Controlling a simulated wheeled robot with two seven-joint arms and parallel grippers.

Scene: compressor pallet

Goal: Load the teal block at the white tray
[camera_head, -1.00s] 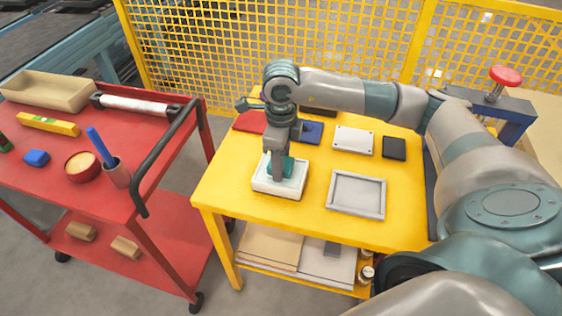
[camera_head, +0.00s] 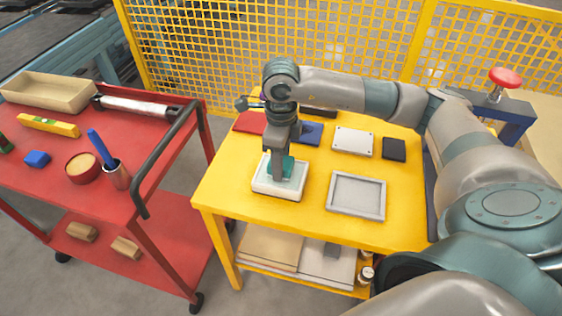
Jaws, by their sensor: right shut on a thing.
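The teal block (camera_head: 287,167) is between the fingers of my right gripper (camera_head: 280,172), over the white tray (camera_head: 264,188). The tray lies on the left part of the yellow table, near its front edge. My right gripper points down and is shut on the block. The fingers hide part of the block, and I cannot tell whether its underside touches the tray. My left gripper is not in view.
A grey frame-like tray (camera_head: 356,195) lies to the right on the yellow table (camera_head: 318,223). A white plate (camera_head: 353,141), black square (camera_head: 394,149), blue piece (camera_head: 309,133) and red piece (camera_head: 249,123) lie behind. A red cart (camera_head: 60,205) stands left.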

